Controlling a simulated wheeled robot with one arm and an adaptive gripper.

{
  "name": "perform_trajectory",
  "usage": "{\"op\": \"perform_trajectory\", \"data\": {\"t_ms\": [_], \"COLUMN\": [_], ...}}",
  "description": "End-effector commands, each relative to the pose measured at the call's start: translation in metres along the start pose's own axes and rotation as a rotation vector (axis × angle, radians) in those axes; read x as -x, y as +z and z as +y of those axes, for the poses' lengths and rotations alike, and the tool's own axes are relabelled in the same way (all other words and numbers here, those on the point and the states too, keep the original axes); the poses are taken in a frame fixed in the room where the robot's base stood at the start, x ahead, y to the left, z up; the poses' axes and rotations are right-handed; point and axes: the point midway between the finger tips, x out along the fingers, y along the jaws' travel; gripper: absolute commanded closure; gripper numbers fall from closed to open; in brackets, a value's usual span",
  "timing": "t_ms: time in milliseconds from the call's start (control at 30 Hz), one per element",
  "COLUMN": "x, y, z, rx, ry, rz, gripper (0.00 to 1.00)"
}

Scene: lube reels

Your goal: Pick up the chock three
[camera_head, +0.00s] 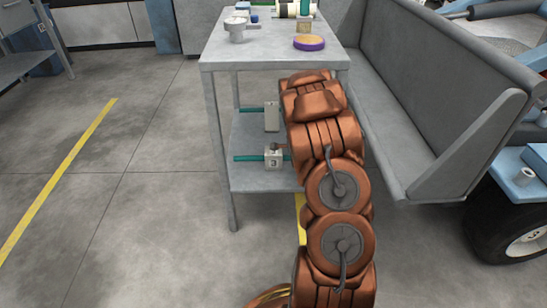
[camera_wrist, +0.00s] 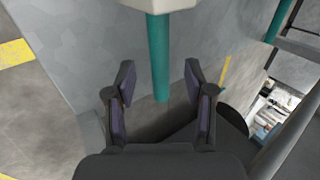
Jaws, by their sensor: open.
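Chock three (camera_head: 273,158), a pale block marked with a dark 3 and a teal bar through it, sits on the lower shelf near its front edge, left of my arm. In the wrist view my gripper (camera_wrist: 159,78) is open, with a teal bar (camera_wrist: 158,50) running between its two fingers, apart from both. The bar comes from a pale block (camera_wrist: 155,3) cut off at the top edge. The number on that block is out of view.
A second pale block with a teal bar (camera_head: 272,117) stands farther back on the shelf. The table's upper top (camera_head: 262,52) overhangs the shelf and holds cups, a purple-rimmed disc and a reel. A grey bench (camera_head: 430,90) stands close right. Floor at left is clear.

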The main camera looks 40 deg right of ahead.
Motion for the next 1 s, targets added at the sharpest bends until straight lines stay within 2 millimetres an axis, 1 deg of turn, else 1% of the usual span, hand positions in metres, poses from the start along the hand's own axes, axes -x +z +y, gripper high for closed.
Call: {"op": "perform_trajectory", "data": {"t_ms": [167, 533, 667, 867, 933, 1000], "x": [-0.009, -0.046, -0.051, -0.051, -0.051, -0.051], "y": [-0.001, -0.002, -0.003, -0.003, -0.003, -0.003], "z": [0.001, 0.001, 0.001, 0.001, 0.001, 0.001], "rx": [-0.001, 0.0, 0.0, 0.0, 0.0, 0.0], "ry": [0.003, 0.002, 0.001, 0.001, 0.001, 0.001], "rz": [-0.001, -0.003, -0.002, -0.001, -0.001, -0.001], "gripper": [0.46, 0.46, 0.46, 0.46, 0.52, 0.59]}}
